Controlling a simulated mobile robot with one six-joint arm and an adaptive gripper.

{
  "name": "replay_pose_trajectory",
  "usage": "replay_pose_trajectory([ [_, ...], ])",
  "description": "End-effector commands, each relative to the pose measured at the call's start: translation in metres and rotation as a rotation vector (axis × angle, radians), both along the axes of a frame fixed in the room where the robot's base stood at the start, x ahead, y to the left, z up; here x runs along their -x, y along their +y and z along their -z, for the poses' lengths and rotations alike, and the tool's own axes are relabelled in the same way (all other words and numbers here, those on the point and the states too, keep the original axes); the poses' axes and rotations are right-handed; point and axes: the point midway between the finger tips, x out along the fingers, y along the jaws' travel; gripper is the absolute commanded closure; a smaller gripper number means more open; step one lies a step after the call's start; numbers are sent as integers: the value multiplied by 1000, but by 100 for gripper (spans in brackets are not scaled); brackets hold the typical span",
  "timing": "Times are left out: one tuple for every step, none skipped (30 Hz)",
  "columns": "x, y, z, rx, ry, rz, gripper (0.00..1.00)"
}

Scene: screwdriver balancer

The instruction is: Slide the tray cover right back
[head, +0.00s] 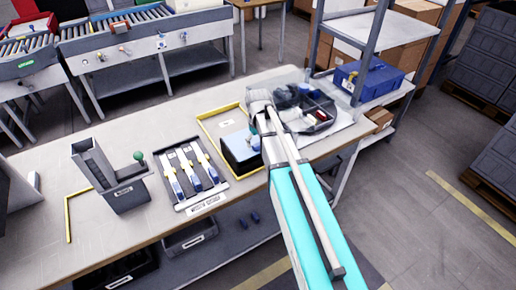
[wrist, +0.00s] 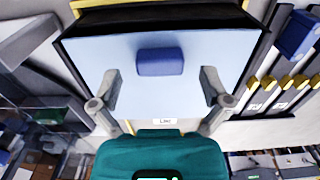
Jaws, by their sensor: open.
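The tray cover (wrist: 200,50) is a pale blue flat panel with a raised dark blue handle block (wrist: 160,62). It lies on a black tray (wrist: 90,22). In the head view the black tray (head: 243,163) stands near the table's front edge, and part of the pale cover (head: 236,143) shows on top. My gripper (wrist: 161,80) is open, its two grey fingers spread over the cover to either side of the handle. The fingertips appear apart from the handle; their height above the cover is unclear. My arm hides part of the tray in the head view.
A yellow outline (head: 212,122) marks the table around the tray. A rack of screwdrivers (head: 205,180) stands to its left, with a grey holder (head: 112,180) farther left. A dark compartment bin (head: 318,108) lies behind my arm. The table's left part has bare space.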

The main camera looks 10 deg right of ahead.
Motion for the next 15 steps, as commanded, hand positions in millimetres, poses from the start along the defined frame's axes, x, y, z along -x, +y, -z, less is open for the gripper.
replay_pose_trajectory([
  [0, 0, 6, 0, 0, 0, 3],
  [0, 0, 8, 0, 0, 0, 3],
  [0, 0, 9, 0, 0, 0, 3],
  [0, 0, 10, 0, 0, 0, 3],
  [0, 0, 11, 0, 0, 0, 3],
  [0, 0, 12, 0, 0, 0, 3],
  [0, 0, 12, 0, 0, 0, 3],
  [0, 0, 13, 0, 0, 0, 3],
  [0, 0, 13, 0, 0, 0, 3],
  [0, 0, 13, 0, 0, 0, 3],
  [0, 0, 13, 0, 0, 0, 3],
  [0, 0, 13, 0, 0, 0, 3],
  [0, 0, 13, 0, 0, 0, 3],
  [0, 0, 13, 0, 0, 0, 3],
  [0, 0, 13, 0, 0, 0, 3],
])
